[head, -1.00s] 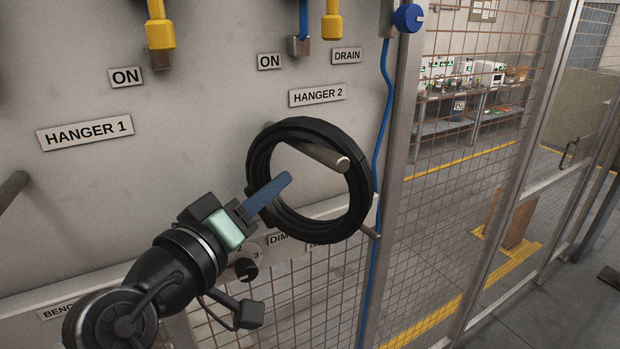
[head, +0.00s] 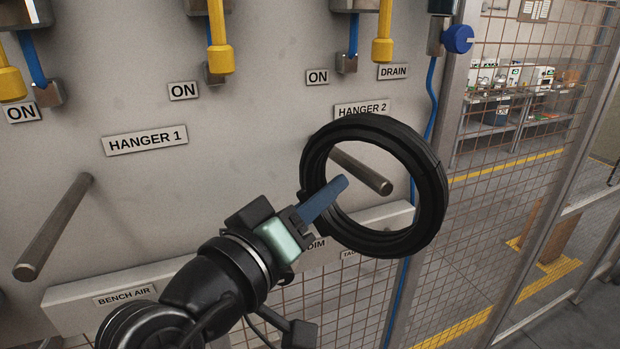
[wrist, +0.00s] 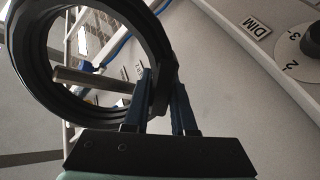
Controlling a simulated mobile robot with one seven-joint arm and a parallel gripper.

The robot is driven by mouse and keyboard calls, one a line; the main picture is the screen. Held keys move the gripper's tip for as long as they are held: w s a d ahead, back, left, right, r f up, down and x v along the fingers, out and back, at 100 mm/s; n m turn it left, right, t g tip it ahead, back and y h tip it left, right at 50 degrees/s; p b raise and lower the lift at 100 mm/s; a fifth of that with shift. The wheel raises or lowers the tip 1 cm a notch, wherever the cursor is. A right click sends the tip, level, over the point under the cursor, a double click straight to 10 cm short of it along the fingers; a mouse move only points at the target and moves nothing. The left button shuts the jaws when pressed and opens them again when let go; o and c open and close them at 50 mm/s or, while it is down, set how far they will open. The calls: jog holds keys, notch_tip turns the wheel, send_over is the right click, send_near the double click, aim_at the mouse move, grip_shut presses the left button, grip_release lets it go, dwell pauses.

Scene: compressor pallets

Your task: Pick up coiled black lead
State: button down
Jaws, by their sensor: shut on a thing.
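The coiled black lead (head: 428,190) is a thick black ring at the right of the head view, in front of the panel under the HANGER 2 label (head: 362,109). My gripper (head: 333,192) is shut on its left side, and the wrist view shows the strand (wrist: 164,92) between the two blue fingers (wrist: 163,80). The grey hanger peg (head: 362,172) shows inside the coil's opening, and in the wrist view (wrist: 90,80) too. I cannot tell whether its tip still passes through the coil.
An empty peg (head: 55,225) sticks out under the HANGER 1 label (head: 145,140). Yellow-handled valves (head: 220,45) line the panel top. A blue hose (head: 432,105) and wire mesh fence (head: 490,200) stand right of the panel. A label rail (head: 75,300) runs below.

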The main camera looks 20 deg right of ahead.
aim_at(408, 244)
jog(key=s, duration=0.3)
jog(key=s+p, duration=0.1)
jog(key=s, duration=0.3)
jog(key=s+p, duration=0.1)
jog(key=s, duration=0.3)
jog(key=shift+s+d+r, duration=0.1)
jog(key=shift+d+r, duration=0.1)
jog(key=shift+r, duration=0.15)
jog(key=shift+s+p, duration=0.25)
jog(key=shift+p, duration=0.7)
jog(key=s+p, duration=0.1)
jog(key=p, duration=0.2)
jog(key=shift+s+f+p, duration=0.2)
jog(key=shift+s+p, duration=0.2)
jog(key=shift+f, duration=0.15)
